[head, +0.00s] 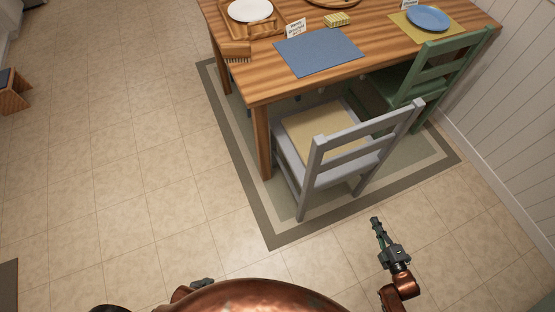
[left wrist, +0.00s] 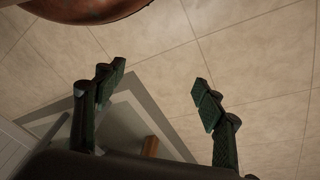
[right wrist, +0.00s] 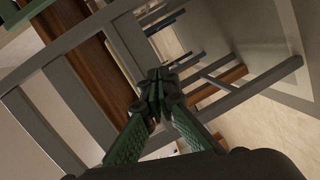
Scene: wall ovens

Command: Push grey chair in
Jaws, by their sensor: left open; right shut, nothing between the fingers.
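The grey chair (head: 345,155) stands at the near side of the wooden table (head: 262,85), its back toward me and its tan seat (head: 318,130) partly under the table edge. My right gripper (head: 376,222) is shut and empty in front of the chair's back, apart from it in the head view. In the right wrist view the shut fingertips (right wrist: 155,78) show with the grey chair's frame (right wrist: 85,105) beyond them. My left gripper (left wrist: 155,95) is open and empty over the floor in the left wrist view. In the head view it is mostly hidden by my body.
A green chair (head: 425,80) stands right of the grey chair, close to the white wall (head: 500,100). A bordered rug (head: 245,165) lies under the table. The table holds a blue mat (head: 318,52), plates and a brush (head: 236,52).

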